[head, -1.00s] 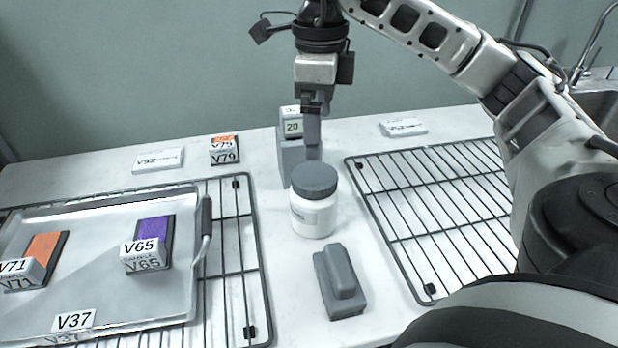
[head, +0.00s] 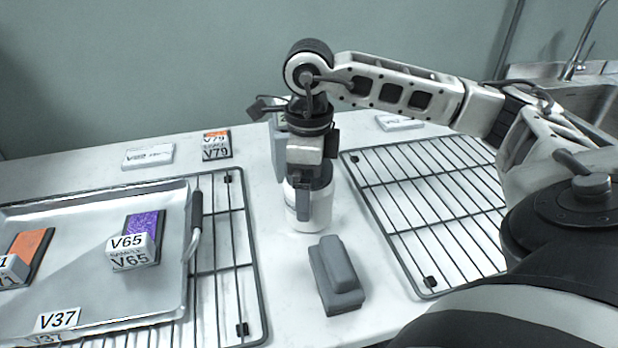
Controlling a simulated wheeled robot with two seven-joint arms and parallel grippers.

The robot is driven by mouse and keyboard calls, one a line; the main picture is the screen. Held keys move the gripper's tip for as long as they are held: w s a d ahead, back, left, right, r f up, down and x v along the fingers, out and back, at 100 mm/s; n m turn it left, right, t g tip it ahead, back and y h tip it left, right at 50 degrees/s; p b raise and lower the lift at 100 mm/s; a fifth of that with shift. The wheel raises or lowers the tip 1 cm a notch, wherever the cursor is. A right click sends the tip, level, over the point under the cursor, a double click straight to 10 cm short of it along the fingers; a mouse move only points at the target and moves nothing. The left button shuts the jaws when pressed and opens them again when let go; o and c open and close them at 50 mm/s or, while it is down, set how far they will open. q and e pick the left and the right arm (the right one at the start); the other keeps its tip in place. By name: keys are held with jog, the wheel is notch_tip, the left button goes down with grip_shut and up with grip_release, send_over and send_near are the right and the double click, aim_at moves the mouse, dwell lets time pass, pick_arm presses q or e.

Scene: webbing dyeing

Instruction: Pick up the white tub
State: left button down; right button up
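The white tub (head: 317,212) with a grey lid stands upright on the white counter between the two wire racks. My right gripper (head: 304,210) points down at the tub, and its fingers overlap the tub's upper part in the head view. The gripper and wrist hide most of the lid. One finger shows in front of the tub; the other is hidden, so I cannot tell whether the fingers are open or closed on it. My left gripper is not in view.
A grey block with a raised handle (head: 337,275) lies just in front of the tub. A grey device (head: 278,152) stands behind it. A metal tray (head: 120,318) with sample blocks rests on the left rack (head: 228,270). The right rack (head: 430,205) is empty.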

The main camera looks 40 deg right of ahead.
jog(key=c, duration=1.5)
jog(key=shift+o, duration=0.2)
jog(key=shift+r, duration=0.1)
